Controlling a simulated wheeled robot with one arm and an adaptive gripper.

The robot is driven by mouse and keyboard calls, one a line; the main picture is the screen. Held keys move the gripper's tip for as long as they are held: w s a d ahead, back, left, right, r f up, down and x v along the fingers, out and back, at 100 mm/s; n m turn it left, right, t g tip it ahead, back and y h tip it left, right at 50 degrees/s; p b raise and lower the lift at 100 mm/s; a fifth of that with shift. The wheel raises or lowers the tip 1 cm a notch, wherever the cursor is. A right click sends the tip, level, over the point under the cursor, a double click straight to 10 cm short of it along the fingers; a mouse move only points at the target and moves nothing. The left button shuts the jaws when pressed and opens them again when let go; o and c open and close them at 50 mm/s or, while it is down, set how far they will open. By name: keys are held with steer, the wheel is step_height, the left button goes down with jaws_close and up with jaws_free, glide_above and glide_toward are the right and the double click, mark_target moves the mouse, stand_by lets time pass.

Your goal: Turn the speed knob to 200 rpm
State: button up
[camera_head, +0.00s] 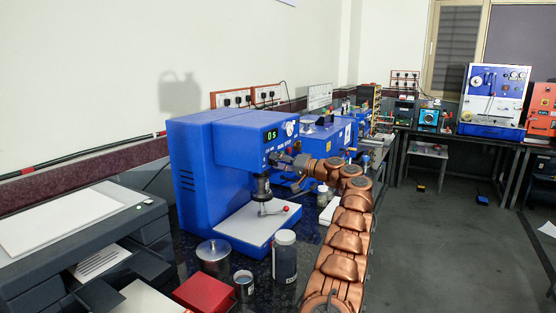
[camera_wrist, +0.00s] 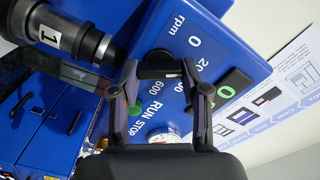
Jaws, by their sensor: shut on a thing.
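The blue machine (camera_head: 215,165) stands on the dark bench in the head view. Its front panel (camera_wrist: 213,20) shows in the wrist view, with "rpm", 0, 600, a partly covered 200 and "RUN STOP" printed on it. The black speed knob (camera_wrist: 158,63) sits among these numbers. My gripper (camera_wrist: 160,70) is shut on the knob, one finger on each side. I cannot tell which number the knob points to. In the head view my gripper (camera_head: 284,163) is at the panel and hides the knob. The green display (camera_head: 271,134) there seems to read 05.
A white dial (camera_head: 291,128) is above my gripper on the machine. A dark spindle (camera_head: 263,187) hangs below it over a white plate (camera_head: 240,222). A jar (camera_head: 285,258), a metal pot (camera_head: 214,258) and a red box (camera_head: 207,292) stand in front. A printer (camera_head: 75,235) is left.

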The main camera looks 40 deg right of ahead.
steer(key=shift+m+p, duration=0.85)
steer(key=shift+m, duration=0.15)
steer(key=shift+f, duration=0.1)
steer(key=o, duration=1.1)
steer(key=shift+o, duration=0.2)
steer(key=v, duration=1.2)
